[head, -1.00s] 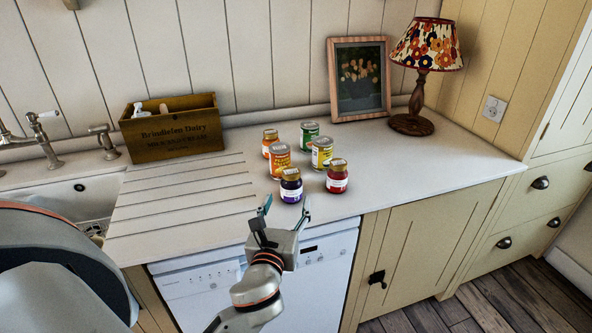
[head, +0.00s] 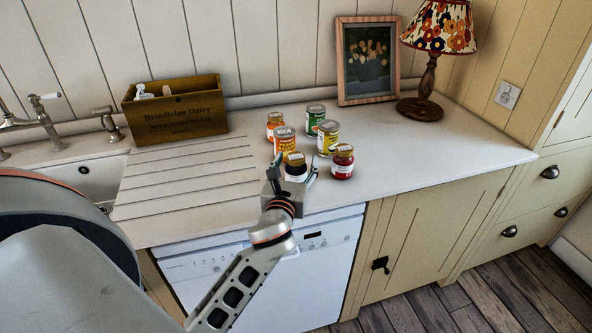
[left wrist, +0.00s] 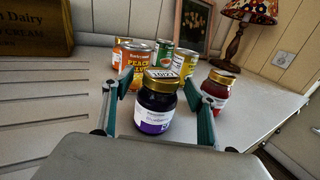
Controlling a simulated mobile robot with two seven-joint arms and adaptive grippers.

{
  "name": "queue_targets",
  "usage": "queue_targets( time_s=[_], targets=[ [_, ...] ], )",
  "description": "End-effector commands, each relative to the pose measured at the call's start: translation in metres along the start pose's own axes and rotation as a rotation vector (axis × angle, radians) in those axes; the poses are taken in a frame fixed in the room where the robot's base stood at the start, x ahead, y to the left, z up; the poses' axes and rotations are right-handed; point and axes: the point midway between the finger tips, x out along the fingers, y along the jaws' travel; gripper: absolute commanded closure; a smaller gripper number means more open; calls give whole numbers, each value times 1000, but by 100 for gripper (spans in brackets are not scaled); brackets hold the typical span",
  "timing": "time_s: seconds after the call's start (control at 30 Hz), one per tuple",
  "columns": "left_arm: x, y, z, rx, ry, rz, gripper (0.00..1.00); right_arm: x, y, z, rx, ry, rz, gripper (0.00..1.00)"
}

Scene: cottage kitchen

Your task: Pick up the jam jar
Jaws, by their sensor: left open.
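A dark purple jar (head: 296,171) with a gold lid stands upright at the front of a group on the counter; its white and purple label faces me in the left wrist view (left wrist: 155,110). A red jar (head: 342,163) with a gold lid stands to its right, also in the left wrist view (left wrist: 217,92). Both look like jam jars. My left gripper (head: 293,172) is open at the purple jar, with a finger on each side of it in the left wrist view (left wrist: 156,88). I cannot tell whether the fingers touch it. My right gripper is not in view.
Behind are an orange jar (head: 275,122), an orange-labelled can (head: 285,142), a green can (head: 315,115) and a yellow can (head: 328,134). A wooden box (head: 175,112), picture frame (head: 367,62) and lamp (head: 429,78) stand farther back. The counter right of the jars is clear.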

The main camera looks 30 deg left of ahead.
Motion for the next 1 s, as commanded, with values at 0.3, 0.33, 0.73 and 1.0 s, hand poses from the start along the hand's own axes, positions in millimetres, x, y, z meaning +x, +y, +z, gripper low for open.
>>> queue_targets(
  time_s=[0.3,0.33,0.73,1.0],
  targets=[
    [1,0,0,0,0,0,68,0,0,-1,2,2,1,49],
    [1,0,0,0,0,0,76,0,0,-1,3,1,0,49],
    [1,0,2,-1,-2,0,98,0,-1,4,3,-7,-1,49],
    [1,0,29,-2,-6,-1,100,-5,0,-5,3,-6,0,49]
  ],
)
